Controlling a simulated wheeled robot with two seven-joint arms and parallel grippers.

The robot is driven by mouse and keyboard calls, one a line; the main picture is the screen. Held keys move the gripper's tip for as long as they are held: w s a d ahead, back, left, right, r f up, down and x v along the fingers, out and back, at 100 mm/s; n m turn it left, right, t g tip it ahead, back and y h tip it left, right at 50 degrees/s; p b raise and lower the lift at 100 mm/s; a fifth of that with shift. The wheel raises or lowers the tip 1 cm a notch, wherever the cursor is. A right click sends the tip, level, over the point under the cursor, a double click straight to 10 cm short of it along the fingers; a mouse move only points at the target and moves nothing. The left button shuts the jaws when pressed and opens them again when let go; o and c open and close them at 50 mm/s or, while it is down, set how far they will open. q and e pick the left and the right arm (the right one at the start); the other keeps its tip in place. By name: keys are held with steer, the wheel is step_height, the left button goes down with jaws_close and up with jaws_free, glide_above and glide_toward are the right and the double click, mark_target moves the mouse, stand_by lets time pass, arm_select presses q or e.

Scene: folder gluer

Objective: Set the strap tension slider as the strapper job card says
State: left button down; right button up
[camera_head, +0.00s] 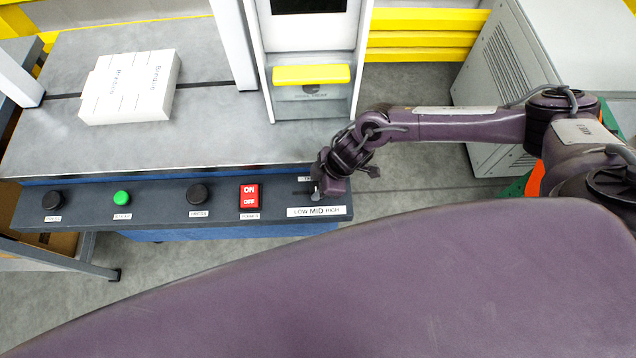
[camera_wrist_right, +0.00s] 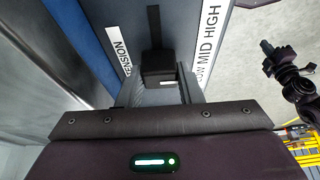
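The strap tension slider's dark knob (camera_wrist_right: 158,66) shows in the right wrist view in a black slot (camera_wrist_right: 153,25). The knob sits towards the LOW end, with open slot beyond it on the HIGH side. The LOW MID HIGH label (camera_head: 317,211) runs along the panel's front edge. My right gripper (camera_head: 318,190) is down at the slider. In the wrist view its two fingers (camera_wrist_right: 160,90) flank the knob; whether they press on it I cannot tell. In the head view the gripper hides most of the slider. I see no readable job card. My left gripper is not in the head view.
The control panel (camera_head: 100,222) also carries black knobs (camera_head: 197,194), a green button (camera_head: 122,198) and a red ON/OFF switch (camera_head: 249,196). A white carton stack (camera_head: 130,87) lies on the grey table (camera_head: 60,140). A white post with a yellow bar (camera_head: 311,75) stands behind the slider.

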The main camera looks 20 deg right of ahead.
mark_target(294, 193)
jaws_close()
steer(key=a, duration=0.2)
steer(key=w+a, duration=0.1)
steer(key=a, duration=0.1)
steer(key=shift+w+a, duration=0.15)
steer(key=o, duration=0.7)
jaws_free()
steer(key=shift+a, duration=0.1)
steer(key=shift+r, duration=0.1)
steer(key=b+v, duration=0.1)
steer(key=v, duration=0.6)
steer(key=shift+d+r, duration=0.25)
steer(key=shift+r, duration=0.05)
